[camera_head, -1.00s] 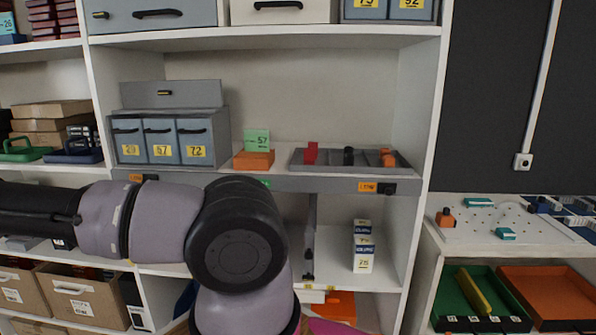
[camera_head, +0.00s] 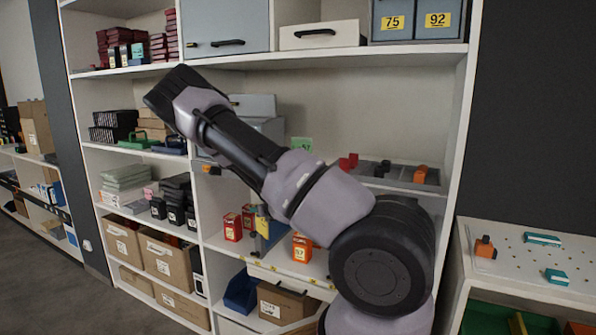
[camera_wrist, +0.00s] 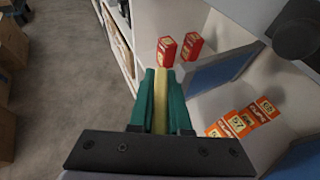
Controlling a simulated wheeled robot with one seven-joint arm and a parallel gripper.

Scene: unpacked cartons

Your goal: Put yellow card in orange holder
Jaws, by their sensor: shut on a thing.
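In the wrist view, my gripper (camera_wrist: 162,78) has teal fingers closed on the yellow card (camera_wrist: 160,103), seen edge-on as a narrow strip between them. A green card (camera_head: 302,145) stands on the middle shelf just behind my arm. The orange holder under that card is hidden by the arm in the head view and does not show in the wrist view.
Red boxes (camera_wrist: 189,46) and orange boxes (camera_wrist: 243,121) stand on the shelf below, with a divider between them. A grey tray (camera_head: 397,177) with small red, black and orange items lies right of the green card. The grey floor (camera_wrist: 70,90) is open at left.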

